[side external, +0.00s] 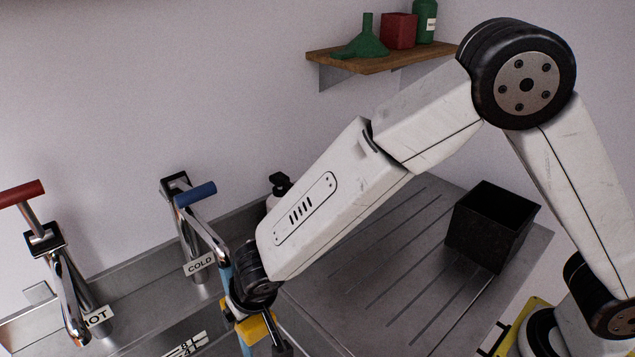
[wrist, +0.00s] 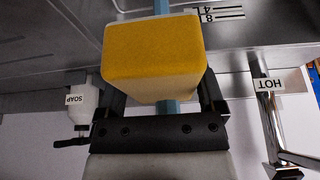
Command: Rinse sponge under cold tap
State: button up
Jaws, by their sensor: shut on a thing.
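The yellow sponge (side external: 257,328) is between the fingers of my gripper (side external: 262,332), which is shut on it beneath the cold tap. It shows large in the wrist view (wrist: 153,48), with a paler side below its yellow face. The cold tap (side external: 190,235) has a blue lever (side external: 195,194) and a "COLD" label. A light blue stream (side external: 226,272) comes down from its spout to my gripper, and blue shows again below it. In the wrist view the stream (wrist: 166,108) shows on both sides of the sponge. My wrist hides part of the sponge and stream in the side view.
The hot tap (side external: 65,280) with a red lever stands at the left. A soap bottle (wrist: 82,104) is behind my arm. A black open box (side external: 490,225) stands on the ribbed drainer (side external: 395,260). A wall shelf (side external: 375,62) holds a green funnel and other items.

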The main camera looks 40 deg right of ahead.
jog(key=s+d, duration=0.3)
jog(key=s, duration=0.3)
jog(key=shift+s+d, duration=0.15)
jog(key=shift+s, duration=0.15)
dwell(0.6)
dwell(1.3)
jog(key=s+d+r, duration=0.2)
jog(key=s+r, duration=0.2)
jog(key=shift+s+d, duration=0.15)
jog(key=shift+s, duration=0.05)
dwell(0.6)
jog(key=shift+d, duration=0.1)
dwell(0.4)
jog(key=w+d+f, duration=0.1)
jog(key=w+d, duration=0.4)
jog(key=d, duration=0.6)
jog(key=w+d, duration=0.5)
jog(key=d, duration=0.6)
jog(key=shift+f, duration=0.35)
